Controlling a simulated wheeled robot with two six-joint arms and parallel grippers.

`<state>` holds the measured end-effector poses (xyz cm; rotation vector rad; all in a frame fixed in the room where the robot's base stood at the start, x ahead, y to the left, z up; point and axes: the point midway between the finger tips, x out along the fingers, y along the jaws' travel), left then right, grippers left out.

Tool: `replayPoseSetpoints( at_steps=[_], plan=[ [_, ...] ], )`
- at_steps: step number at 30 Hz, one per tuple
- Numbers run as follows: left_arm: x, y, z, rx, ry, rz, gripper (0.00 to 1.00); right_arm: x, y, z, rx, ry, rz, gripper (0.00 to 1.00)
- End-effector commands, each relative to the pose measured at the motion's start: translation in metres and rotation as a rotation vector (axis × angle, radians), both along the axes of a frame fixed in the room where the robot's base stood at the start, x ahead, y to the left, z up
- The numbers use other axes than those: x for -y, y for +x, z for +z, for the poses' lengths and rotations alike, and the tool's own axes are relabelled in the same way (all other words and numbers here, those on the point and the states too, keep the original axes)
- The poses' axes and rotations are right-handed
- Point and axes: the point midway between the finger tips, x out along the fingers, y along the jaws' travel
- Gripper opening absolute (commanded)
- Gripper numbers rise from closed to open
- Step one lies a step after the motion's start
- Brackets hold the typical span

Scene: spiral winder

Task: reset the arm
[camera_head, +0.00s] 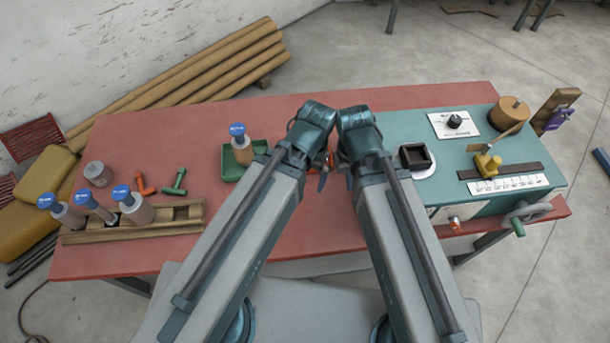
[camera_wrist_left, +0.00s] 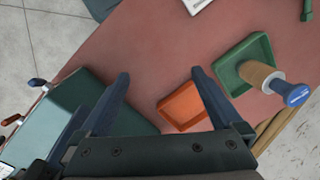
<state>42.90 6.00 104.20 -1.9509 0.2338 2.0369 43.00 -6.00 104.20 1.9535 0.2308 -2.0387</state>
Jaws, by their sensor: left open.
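My two arms reach forward over the red table (camera_head: 240,108) and their wrists meet near its middle in the head view. My left gripper (camera_wrist_left: 158,76) is open and empty in the left wrist view, its two fingers apart above the table. In the head view it is mostly hidden behind its own arm. My right gripper (camera_head: 349,181) is also mostly hidden by its arm links; only a small dark part shows, and its jaw opening cannot be told. An orange tray (camera_wrist_left: 182,107) lies on the table below the left fingers, apart from them.
A green tray (camera_head: 230,169) holds a blue-topped bobbin (camera_head: 241,150). A wooden rack (camera_head: 165,226) with several blue-topped bobbins stands left. The teal winder box (camera_head: 462,150), with a dial, scale and crank (camera_head: 527,213), fills the right side. The table's back middle is clear.

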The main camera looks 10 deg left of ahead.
Motion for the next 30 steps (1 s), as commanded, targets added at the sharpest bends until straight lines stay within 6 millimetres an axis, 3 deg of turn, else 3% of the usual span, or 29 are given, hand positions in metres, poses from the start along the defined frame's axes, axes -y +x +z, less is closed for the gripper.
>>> replayPoseSetpoints(
  at_steps=[8, 17, 25, 30],
  plan=[
    [0.0, 0.001, -0.002, 0.0, 0.0, 0.001, 1.0, 0.0, 0.0, -0.002, 0.0, 0.0, 0.0, 0.0],
    [0.0, 0.001, -0.044, 0.0, 0.0, 0.004, 1.0, 0.0, 0.0, -0.044, 0.0, 0.0, -0.001, 0.0],
    [0.0, 0.001, -0.04, 0.001, 0.0, 0.005, 1.0, 0.0, 0.0, -0.04, 0.0, 0.0, -0.002, 0.0],
    [0.0, 0.001, -0.04, 0.0, -0.001, 0.005, 0.71, 0.0, 0.0, -0.039, 0.0, 0.0, -0.001, 0.0]
  ],
)
